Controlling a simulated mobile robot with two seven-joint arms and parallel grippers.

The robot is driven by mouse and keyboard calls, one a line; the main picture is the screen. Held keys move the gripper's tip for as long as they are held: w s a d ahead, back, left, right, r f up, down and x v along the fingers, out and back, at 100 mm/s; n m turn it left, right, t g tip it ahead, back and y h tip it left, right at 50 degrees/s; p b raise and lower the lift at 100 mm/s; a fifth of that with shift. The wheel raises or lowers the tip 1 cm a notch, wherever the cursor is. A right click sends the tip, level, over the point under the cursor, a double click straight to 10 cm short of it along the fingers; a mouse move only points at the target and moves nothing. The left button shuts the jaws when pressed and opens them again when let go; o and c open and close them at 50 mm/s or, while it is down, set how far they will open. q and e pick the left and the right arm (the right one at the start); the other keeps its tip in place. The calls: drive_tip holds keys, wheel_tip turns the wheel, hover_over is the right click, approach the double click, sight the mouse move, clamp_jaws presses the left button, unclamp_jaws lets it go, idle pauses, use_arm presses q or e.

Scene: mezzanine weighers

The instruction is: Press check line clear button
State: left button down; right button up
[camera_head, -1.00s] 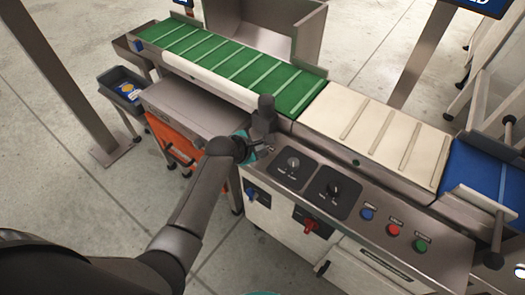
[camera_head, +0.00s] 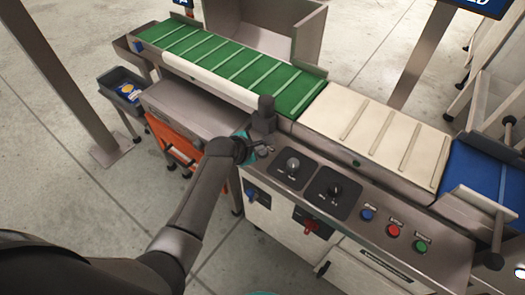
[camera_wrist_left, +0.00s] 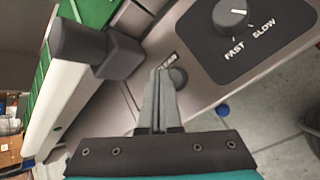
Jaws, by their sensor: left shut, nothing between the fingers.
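My left gripper (camera_head: 262,151) is shut and empty, at the left end of the steel control panel (camera_head: 305,205). In the left wrist view its closed fingers (camera_wrist_left: 159,75) point at the panel top. In the head view the gripper mostly hides this spot. My right gripper is not in view.
A dark sensor block (camera_head: 263,115) stands close behind the gripper. Two knobs (camera_head: 293,165) (camera_head: 335,190) and blue (camera_head: 367,215), red (camera_head: 393,230) and green (camera_head: 420,246) buttons lie to the right. Green (camera_head: 240,65) and white (camera_head: 370,125) belts run behind.

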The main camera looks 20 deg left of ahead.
sight(260, 155)
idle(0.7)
use_arm(q)
drive_tip(key=shift+f, duration=0.45)
drive_tip(key=shift+f, duration=0.45)
idle(0.7)
drive_tip(key=shift+r, duration=0.1)
drive_tip(key=shift+r+p, duration=0.75)
drive_tip(key=shift+p, duration=0.3)
wheel_tip(260, 155, up, 5)
drive_tip(key=p, duration=0.6)
drive_tip(key=shift+r, duration=0.1)
